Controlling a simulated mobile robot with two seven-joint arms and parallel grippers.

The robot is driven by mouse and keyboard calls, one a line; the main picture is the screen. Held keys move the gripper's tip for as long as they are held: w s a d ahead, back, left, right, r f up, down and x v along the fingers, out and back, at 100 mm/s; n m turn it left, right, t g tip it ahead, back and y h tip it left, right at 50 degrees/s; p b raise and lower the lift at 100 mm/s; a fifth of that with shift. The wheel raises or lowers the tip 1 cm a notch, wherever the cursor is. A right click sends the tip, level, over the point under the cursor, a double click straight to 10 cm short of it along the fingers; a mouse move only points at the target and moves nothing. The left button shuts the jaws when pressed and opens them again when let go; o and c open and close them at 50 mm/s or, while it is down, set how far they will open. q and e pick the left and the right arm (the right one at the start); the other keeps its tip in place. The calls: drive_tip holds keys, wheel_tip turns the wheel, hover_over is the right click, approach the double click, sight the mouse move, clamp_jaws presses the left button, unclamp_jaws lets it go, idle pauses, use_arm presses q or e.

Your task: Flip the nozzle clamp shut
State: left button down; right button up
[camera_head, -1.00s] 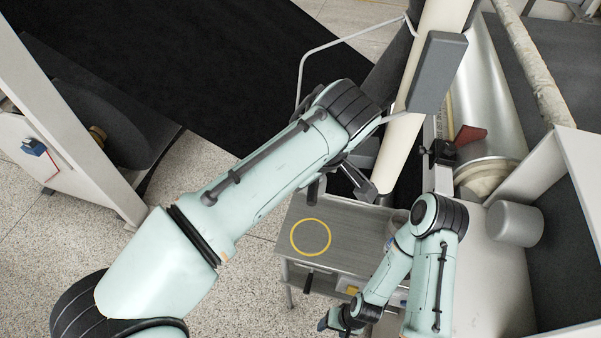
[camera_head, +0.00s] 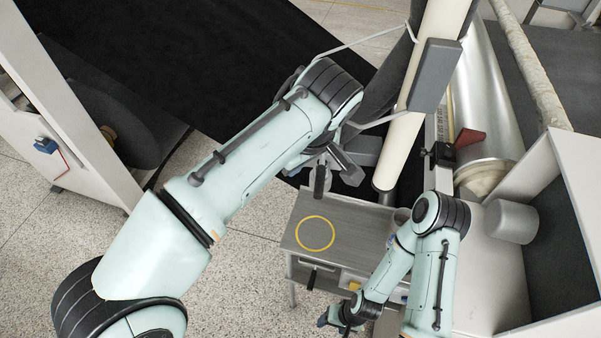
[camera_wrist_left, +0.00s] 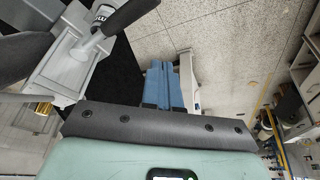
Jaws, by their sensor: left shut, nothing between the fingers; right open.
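Grey jointed parts (camera_head: 345,160) and a short dark cylinder (camera_head: 320,180) show just below the end of my left arm, beside the cream post (camera_head: 400,125). They may be the nozzle clamp; the arm covers much of them, and I cannot tell its position. The left wrist view shows a grey forked part (camera_wrist_left: 90,44) with a dark paddle (camera_wrist_left: 128,16) at upper left. My left gripper (camera_wrist_left: 163,66) has its blue fingers together and empty, apart from that part. My right gripper (camera_head: 338,317) is open, low in front of the small table.
The small table (camera_head: 345,217) carries a yellow ring mark (camera_head: 315,233). A grey box (camera_head: 437,76) is on the post, with a pale hose (camera_head: 378,118) nearby. A dark red lever (camera_head: 470,137) and metal roller (camera_head: 487,105) stand right. Speckled floor (camera_head: 235,265) is free.

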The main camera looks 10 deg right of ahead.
use_arm(q)
wheel_tip(320, 180, up, 7)
drive_tip(key=d, duration=0.2)
drive_tip(key=shift+w+d+f+p, duration=0.2)
drive_tip(key=shift+w+d+p, duration=0.1)
drive_tip(key=shift+d+p, duration=0.1)
use_arm(e)
drive_tip(key=w, duration=0.1)
drive_tip(key=w+r, duration=0.1)
drive_tip(key=w, duration=0.1)
drive_tip(key=shift+d+r, duration=0.15)
drive_tip(key=shift+r, duration=0.15)
use_arm(q)
drive_tip(key=shift+s, duration=0.1)
use_arm(e)
drive_tip(key=shift+s, duration=0.1)
